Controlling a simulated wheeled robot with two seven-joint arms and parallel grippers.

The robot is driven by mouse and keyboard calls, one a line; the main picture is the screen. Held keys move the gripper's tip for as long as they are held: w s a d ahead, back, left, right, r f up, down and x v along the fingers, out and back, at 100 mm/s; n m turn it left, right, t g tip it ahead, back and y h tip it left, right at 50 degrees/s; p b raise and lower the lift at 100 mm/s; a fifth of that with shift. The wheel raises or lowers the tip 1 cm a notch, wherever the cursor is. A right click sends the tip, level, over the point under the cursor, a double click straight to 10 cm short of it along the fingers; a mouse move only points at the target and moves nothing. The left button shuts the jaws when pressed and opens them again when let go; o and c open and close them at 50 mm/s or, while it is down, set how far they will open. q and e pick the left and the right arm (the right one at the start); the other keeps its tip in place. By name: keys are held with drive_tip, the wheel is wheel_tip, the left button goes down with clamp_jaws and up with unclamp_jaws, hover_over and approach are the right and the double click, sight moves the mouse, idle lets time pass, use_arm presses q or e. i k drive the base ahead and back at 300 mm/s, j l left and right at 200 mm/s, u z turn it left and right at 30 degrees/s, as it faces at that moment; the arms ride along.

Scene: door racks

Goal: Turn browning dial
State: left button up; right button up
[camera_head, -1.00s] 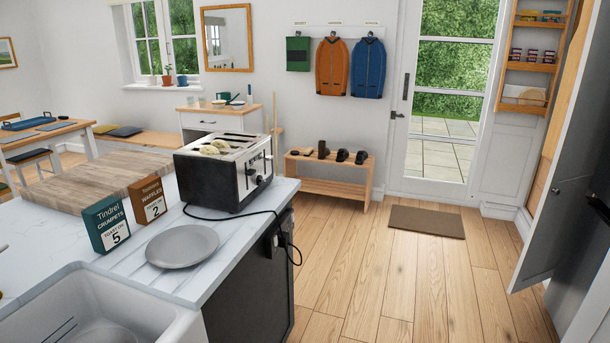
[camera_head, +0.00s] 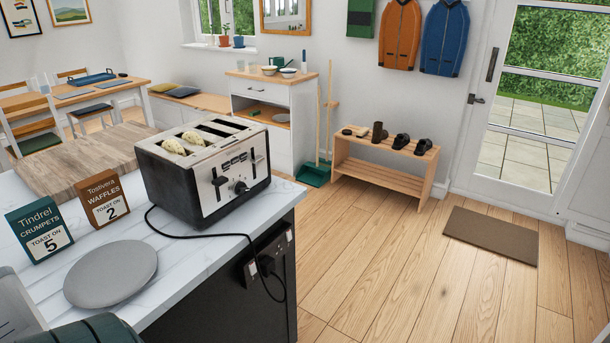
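The toaster (camera_head: 180,180) stands on the white counter, black-sided with a steel front and top. Its browning dial (camera_head: 240,187) is a dark round knob low on the front face, between two levers; its exact setting is too small to read. Two pale round pieces (camera_head: 173,146) stick up from the slots at the left of the top. A green crumpets box (camera_head: 39,228) reads "toast on 5". A brown waffles box (camera_head: 104,200) reads "toast on 2". Neither gripper is in view.
A grey plate (camera_head: 110,274) lies on the counter in front of the boxes. The toaster's black cord runs over the counter edge to a socket (camera_head: 268,255). A wooden board (camera_head: 80,160) lies behind. The floor (camera_head: 400,270) right of the counter is clear.

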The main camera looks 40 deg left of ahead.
sight(239, 188)
drive_tip(key=i+u, duration=0.2)
drive_tip(key=i, duration=0.25)
drive_tip(key=i+l+u, duration=0.25)
drive_tip(key=i, duration=0.2)
drive_tip(key=i+l+u, duration=0.1)
drive_tip(key=i+u, duration=0.15)
drive_tip(key=u, duration=0.25)
drive_tip(key=i+l+u, duration=0.25)
drive_tip(key=u, duration=0.2)
drive_tip(key=i+l+u, duration=0.2)
drive_tip(key=u, duration=0.3)
drive_tip(key=i+l+u, duration=0.15)
drive_tip(key=l+u, duration=1.25)
drive_tip(key=l, duration=0.1)
